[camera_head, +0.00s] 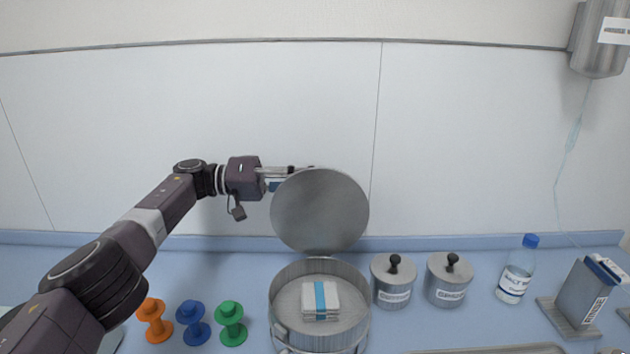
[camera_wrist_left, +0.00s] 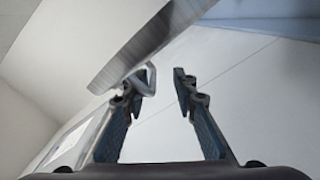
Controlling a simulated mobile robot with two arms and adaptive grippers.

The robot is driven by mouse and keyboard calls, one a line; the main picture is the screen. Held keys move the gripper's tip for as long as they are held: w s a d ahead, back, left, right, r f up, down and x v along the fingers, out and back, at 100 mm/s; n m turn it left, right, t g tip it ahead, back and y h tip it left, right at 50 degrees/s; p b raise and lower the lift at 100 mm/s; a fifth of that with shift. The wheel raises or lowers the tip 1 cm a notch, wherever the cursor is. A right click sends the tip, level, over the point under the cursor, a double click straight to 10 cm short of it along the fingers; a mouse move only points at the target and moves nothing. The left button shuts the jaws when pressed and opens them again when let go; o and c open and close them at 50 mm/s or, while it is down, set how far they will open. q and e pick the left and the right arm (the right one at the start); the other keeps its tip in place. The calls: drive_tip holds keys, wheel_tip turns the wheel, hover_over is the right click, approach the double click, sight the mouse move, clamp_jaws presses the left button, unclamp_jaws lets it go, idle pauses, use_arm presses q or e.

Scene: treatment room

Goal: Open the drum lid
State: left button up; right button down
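The metal drum (camera_head: 283,312) stands on the blue counter, and a folded white pack with a blue band (camera_head: 321,299) lies inside it. The round drum lid (camera_head: 320,212) stands raised, near upright, at the back of the drum. My left gripper (camera_head: 290,172) is at the lid's upper left edge. In the left wrist view the lid (camera_wrist_left: 150,42) crosses the upper left, with a wire loop handle (camera_wrist_left: 148,80) beside the left finger. The left gripper's fingers (camera_wrist_left: 164,80) are apart with nothing held between them. My right gripper is in neither view.
Orange (camera_head: 154,320), blue (camera_head: 193,322) and green (camera_head: 231,323) spools stand left of the drum. Two lidded canisters (camera_head: 393,284) (camera_head: 447,281), a bottle (camera_head: 515,272) and a grey holder (camera_head: 577,300) stand to the right. The wall is close behind.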

use_arm(q)
wheel_tip(320, 180, up, 10)
idle(0.5)
